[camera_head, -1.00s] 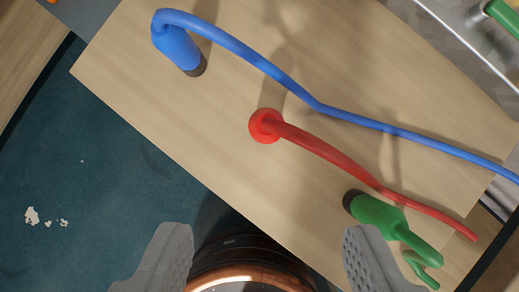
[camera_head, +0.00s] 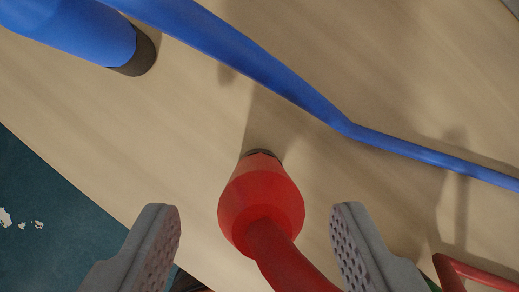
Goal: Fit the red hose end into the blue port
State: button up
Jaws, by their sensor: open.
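The red hose end (camera_head: 262,200) is a rounded, faceted piece at the centre of the view, with a dark rim at its far side. Its red hose (camera_head: 285,262) runs down and to the right. My gripper (camera_head: 255,212) is open, with one grey finger on each side of the red end and a visible gap to both. A blue hose end (camera_head: 75,30) with a dark tip lies at the upper left, and its blue hose (camera_head: 260,65) crosses to the right. I cannot make out a separate blue port.
The pale wooden table top (camera_head: 400,60) carries the hoses. Its edge and a dark teal floor (camera_head: 40,180) show at the left. A red tube (camera_head: 470,272) and a sliver of green are at the lower right. The wood left of the red end is clear.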

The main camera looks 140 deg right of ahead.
aim_at(259, 153)
jog(key=shift+x, duration=2.65)
jog(key=shift+w, duration=0.15)
jog(key=c, duration=1.1)
jog(key=shift+r, duration=0.1)
notch_tip(259, 153, up, 10)
